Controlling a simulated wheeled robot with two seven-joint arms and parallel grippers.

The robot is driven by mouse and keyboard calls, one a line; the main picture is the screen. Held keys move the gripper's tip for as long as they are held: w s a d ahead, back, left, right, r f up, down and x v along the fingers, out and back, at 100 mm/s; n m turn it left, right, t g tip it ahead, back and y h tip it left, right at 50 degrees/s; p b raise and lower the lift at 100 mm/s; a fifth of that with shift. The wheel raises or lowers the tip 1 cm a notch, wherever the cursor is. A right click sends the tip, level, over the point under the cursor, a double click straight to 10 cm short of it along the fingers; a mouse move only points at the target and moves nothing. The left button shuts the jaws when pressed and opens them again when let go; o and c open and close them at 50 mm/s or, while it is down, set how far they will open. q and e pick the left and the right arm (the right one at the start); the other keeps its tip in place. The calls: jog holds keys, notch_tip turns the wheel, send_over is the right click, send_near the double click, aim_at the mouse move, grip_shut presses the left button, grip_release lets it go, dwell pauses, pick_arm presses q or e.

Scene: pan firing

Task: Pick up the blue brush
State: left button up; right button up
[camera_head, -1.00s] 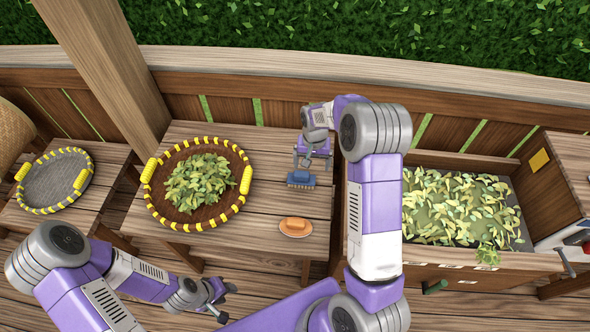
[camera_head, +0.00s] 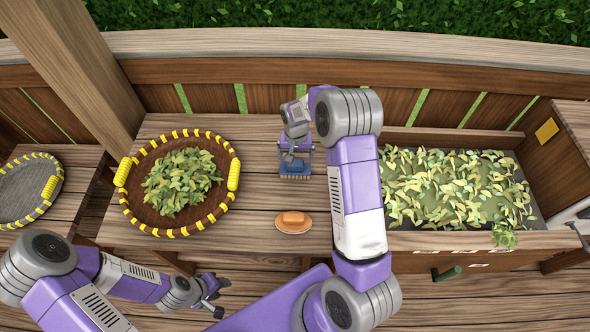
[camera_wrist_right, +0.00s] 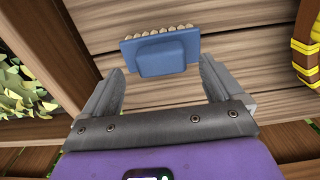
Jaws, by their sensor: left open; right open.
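The blue brush (camera_head: 294,170) lies on the wooden table, right of the round basket. It also shows in the right wrist view (camera_wrist_right: 161,54), with its bristles at the far edge. My right gripper (camera_head: 294,158) is open at the brush in the head view. In the right wrist view its two fingers (camera_wrist_right: 160,80) point at the brush, one toward each side, and the brush lies just ahead of them. I cannot tell whether they touch it. My left gripper (camera_head: 212,300) is open and empty, low in front of the table and far from the brush.
A round basket with yellow-wrapped rim (camera_head: 128,200) holds green leaves on the table. A planter-like bin (camera_head: 440,240) of leaves stands right, and another round tray (camera_head: 20,195) far left.

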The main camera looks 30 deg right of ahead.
aim_at(295, 162)
notch_tip(295, 162, down, 4)
jog(key=shift+a+r, duration=0.15)
jog(key=shift+r, duration=0.05)
jog(key=c, duration=1.5)
jog(key=shift+r, duration=0.1)
notch_tip(295, 162, up, 10)
jog(key=shift+p, duration=0.45)
